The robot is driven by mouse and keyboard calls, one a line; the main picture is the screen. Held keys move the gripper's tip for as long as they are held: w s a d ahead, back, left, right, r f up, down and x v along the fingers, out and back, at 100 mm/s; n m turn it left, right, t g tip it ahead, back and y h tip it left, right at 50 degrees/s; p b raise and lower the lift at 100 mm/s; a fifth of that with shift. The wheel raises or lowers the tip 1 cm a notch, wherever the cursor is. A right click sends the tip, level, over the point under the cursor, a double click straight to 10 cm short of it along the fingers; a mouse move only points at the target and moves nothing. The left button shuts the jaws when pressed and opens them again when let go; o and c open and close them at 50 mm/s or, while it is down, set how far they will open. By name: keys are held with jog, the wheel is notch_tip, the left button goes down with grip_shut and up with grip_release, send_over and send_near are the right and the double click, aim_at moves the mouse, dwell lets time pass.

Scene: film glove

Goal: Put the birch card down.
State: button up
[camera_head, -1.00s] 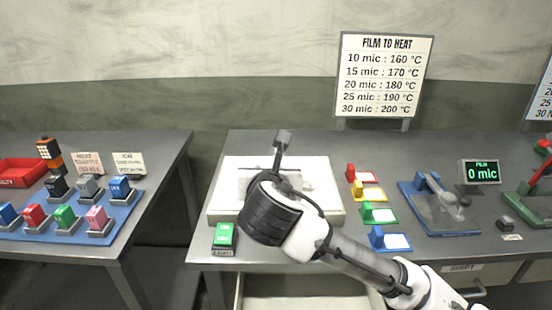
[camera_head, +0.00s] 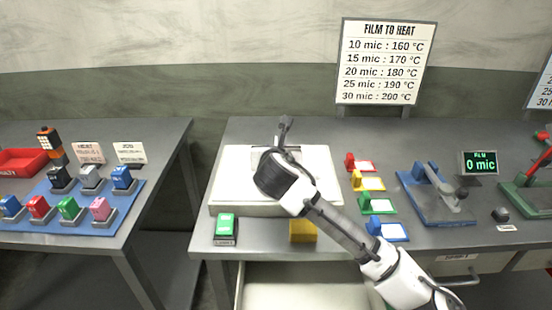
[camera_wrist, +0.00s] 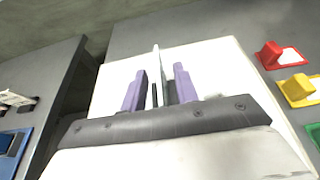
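My gripper (camera_wrist: 160,88) is over the white slab (camera_wrist: 215,62), its two purple fingers apart. A thin pale upright strip (camera_wrist: 156,62), perhaps the birch card seen edge-on, shows between them in the wrist view. Gaps seem to show on both sides of it, with a dark sliver beside it. I cannot tell what it rests on. In the head view, my gripper (camera_head: 284,132) is at the back of the slab (camera_head: 232,170), and my wrist hides most of what is there. No card can be clearly made out in the head view.
A green-topped block (camera_head: 225,229) and a yellow block (camera_head: 303,231) sit at the table's front edge. Red, yellow, green and blue holders (camera_head: 378,205) with pale cards line the right. A blue press (camera_head: 435,195) stands beyond them. An open drawer (camera_head: 300,285) juts out below.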

jog(key=shift+x, duration=1.05)
grip_shut()
jog(key=shift+r, duration=0.15)
